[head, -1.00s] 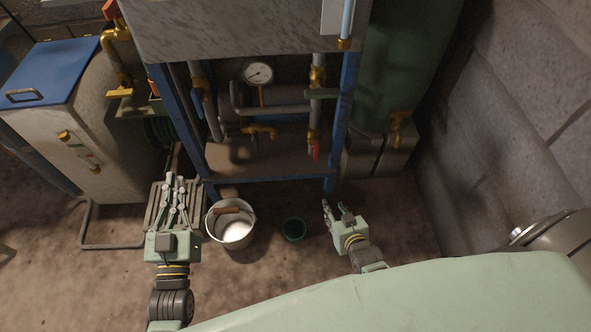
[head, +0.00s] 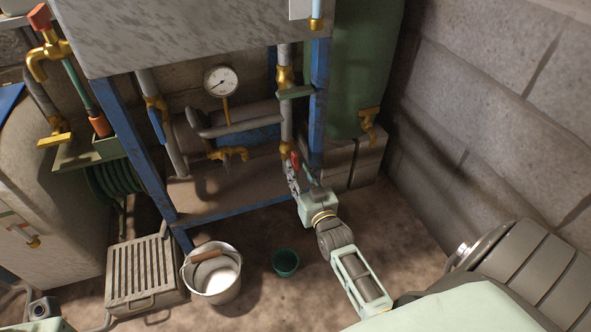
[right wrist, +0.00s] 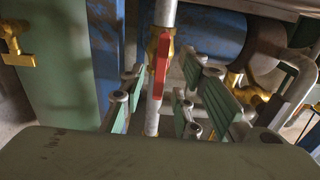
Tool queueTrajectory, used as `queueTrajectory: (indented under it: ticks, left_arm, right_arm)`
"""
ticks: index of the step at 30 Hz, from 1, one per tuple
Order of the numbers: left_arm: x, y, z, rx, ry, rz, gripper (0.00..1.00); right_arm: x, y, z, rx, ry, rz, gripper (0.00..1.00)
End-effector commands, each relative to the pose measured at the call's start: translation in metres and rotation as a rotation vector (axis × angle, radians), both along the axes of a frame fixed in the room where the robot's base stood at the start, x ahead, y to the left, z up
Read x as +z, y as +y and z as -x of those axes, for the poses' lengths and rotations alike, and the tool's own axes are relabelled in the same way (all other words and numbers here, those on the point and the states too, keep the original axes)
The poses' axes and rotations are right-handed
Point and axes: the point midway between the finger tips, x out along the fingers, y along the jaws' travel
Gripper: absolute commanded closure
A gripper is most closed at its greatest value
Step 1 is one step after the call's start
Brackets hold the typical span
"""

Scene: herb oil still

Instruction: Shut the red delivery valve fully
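The red delivery valve handle (head: 294,160) is on the vertical pipe at the right of the frame, low down near the blue post. In the right wrist view the red handle (right wrist: 161,66) points along the grey pipe, with brass behind it. My right gripper (head: 292,178) reaches up to the handle from below and covers part of it. In the right wrist view the fingers of my right gripper (right wrist: 160,98) are spread apart, one on each side of the handle and pipe, with gaps visible. The fingers of my left gripper are not seen; only a pale green part of mine shows at the bottom left.
A blue post (head: 317,110) stands close right of the valve. A pressure gauge (head: 221,81) and a brass tap (head: 232,153) are to its left. A metal bucket (head: 214,289) and a green pot (head: 285,262) stand on the floor. A block wall (head: 480,130) bounds the right.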

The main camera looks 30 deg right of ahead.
Motion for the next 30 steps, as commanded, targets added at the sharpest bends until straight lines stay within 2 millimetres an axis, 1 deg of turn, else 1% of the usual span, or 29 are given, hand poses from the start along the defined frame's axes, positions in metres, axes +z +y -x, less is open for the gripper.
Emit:
queueTrajectory:
  ticks: [1,6,10,17,27,30]
  left_arm:
    - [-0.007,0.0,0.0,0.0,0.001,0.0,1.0]
    - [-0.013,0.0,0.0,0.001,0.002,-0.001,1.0]
    - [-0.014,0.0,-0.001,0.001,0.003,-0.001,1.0]
    - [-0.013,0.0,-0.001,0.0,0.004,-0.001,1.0]
    - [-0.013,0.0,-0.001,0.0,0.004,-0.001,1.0]
    - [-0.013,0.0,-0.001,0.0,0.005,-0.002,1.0]
  right_arm:
    - [-0.002,-0.002,-0.009,0.0,-0.002,0.0,0.71]
    - [-0.002,-0.006,-0.026,0.0,0.001,0.0,0.71]
    - [-0.001,-0.007,-0.031,0.0,0.002,0.0,0.71]
    - [-0.001,-0.007,-0.031,0.0,0.003,-0.001,0.71]
    - [-0.001,-0.007,-0.03,0.0,0.003,-0.001,1.0]
    - [-0.001,-0.007,-0.03,0.0,0.003,-0.001,1.0]
